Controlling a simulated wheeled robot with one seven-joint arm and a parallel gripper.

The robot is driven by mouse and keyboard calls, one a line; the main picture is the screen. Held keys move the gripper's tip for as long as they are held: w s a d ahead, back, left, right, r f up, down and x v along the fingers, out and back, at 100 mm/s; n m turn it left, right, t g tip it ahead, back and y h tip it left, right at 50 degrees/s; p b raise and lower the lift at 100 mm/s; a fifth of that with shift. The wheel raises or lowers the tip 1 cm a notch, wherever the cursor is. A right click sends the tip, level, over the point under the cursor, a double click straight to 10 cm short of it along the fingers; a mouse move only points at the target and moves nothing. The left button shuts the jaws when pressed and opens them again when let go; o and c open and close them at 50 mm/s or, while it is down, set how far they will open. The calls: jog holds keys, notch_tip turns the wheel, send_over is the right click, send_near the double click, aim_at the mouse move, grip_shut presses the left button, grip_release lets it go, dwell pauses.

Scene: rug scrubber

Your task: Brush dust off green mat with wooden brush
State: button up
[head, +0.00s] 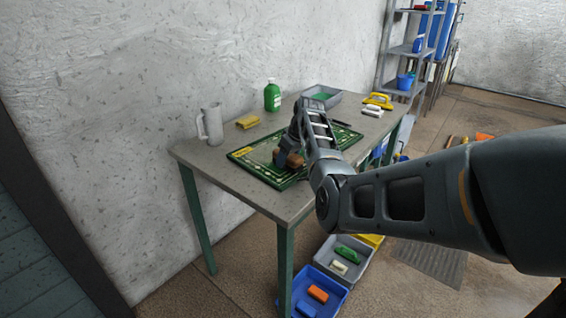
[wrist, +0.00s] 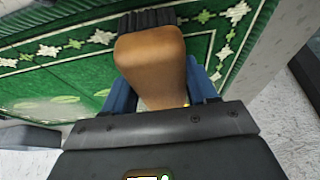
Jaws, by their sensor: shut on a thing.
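The green mat (head: 252,161) with a pale patterned border lies flat on the grey table. Its left end shows past my arm, and much of its middle is hidden behind the arm. I cannot tell whether the bristles touch the mat. Pale patches (wrist: 60,105) show on the green mat surface.
Bins (head: 325,285) sit on the floor below. A shelf (head: 395,50) stands behind.

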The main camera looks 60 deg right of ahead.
jog(key=shift+s+d+f+b, duration=0.1)
jog(key=shift+s+d+b, duration=0.15)
jog(key=shift+d, duration=0.35)
jog(key=shift+s+d+b, duration=0.2)
jog(key=shift+d+b, duration=0.05)
jog(key=shift+d, duration=0.3)
jog(key=d+b, duration=0.2)
jog(key=shift+s+d, duration=0.3)
jog(key=shift+s, duration=0.05)
jog(key=shift+s+d+r+b, duration=0.1)
jog(key=shift+d+r+b, duration=0.05)
jog(key=shift+d+b, duration=0.2)
jog(key=shift+s+d+r+b, duration=0.1)
jog(key=shift+d+b, duration=0.1)
jog(key=shift+d, duration=0.15)
jog(key=shift+s+d+f+b, duration=0.15)
jog(key=shift+s+d+b, duration=0.05)
jog(key=shift+d+b, duration=0.4)
jog(key=shift+s+d+f+b, duration=0.1)
jog(key=shift+s+d+b, duration=0.05)
jog(key=shift+d+b, duration=0.4)
jog(key=shift+s+d+b, duration=0.25)
jog(key=shift+d+b, duration=0.45)
jog(key=shift+b, duration=0.25)
jog(key=shift+d+r, duration=0.1)
jog(key=shift+r, duration=0.1)
notch_tip(320, 180, up, 4)
jog(key=p, duration=0.4)
jog(key=shift+r, duration=0.25)
